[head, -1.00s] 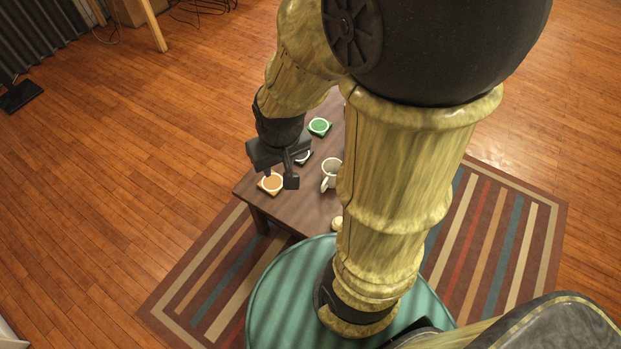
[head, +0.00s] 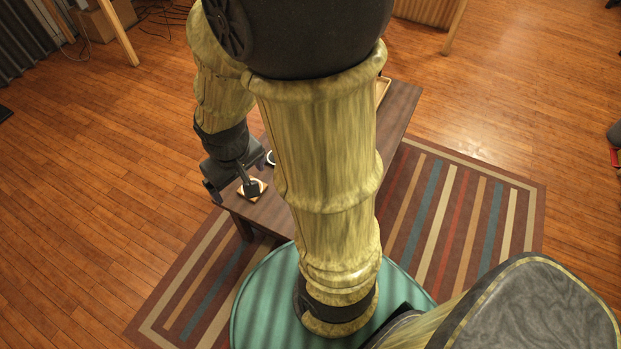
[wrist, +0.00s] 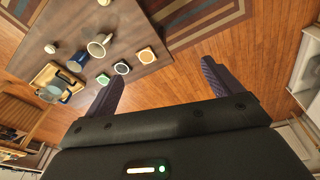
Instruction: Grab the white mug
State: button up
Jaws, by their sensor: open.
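The white mug (wrist: 97,48) stands on the brown table (wrist: 125,18) in the wrist view, beside a blue mug (wrist: 80,60). In the head view my arm hides it. My gripper (wrist: 161,72) is open, with nothing between its fingers. In the wrist view the white mug lies up and left of the left finger, clearly apart from it. In the head view my gripper (head: 232,190) is at the table's left end, in front of the orange coaster (head: 262,187).
Three coasters, green (wrist: 103,79), dark (wrist: 122,68) and orange (wrist: 146,56), lie between the mug and the table edge. A wooden tray (wrist: 42,76) holding a mug is at the left. A striped rug (head: 480,200) lies under the table.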

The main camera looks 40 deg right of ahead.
jog(key=shift+o, duration=0.2)
notch_tip(320, 180, down, 10)
jog(key=w+d+n+g+h+b, duration=0.1)
jog(key=d+n+g+h+b, duration=0.1)
jog(key=n+b, duration=0.1)
jog(key=shift+w+d+r+g, duration=0.2)
jog(key=shift+w+d+g, duration=0.05)
jog(key=shift+w+g, duration=0.05)
jog(key=w+d+f+n+h+b, duration=0.3)
jog(key=f+n, duration=0.2)
jog(key=f, duration=0.2)
jog(key=w+d+f+n+t+h+b, duration=0.1)
jog(key=w+d+f+n+h+b, duration=0.2)
jog(key=f, duration=0.5)
jog(key=w+d+f+n+h+b, duration=0.3)
jog(key=w+d+f+n+h, duration=0.1)
jog(key=f+n, duration=0.3)
jog(key=shift+w+d+f+t+h, duration=0.2)
jog(key=shift+w+d+t+h, duration=0.1)
jog(key=shift+d+h, duration=0.3)
jog(key=b+x, duration=0.3)
jog(key=x, duration=0.9)
jog(key=shift+f, duration=0.1)
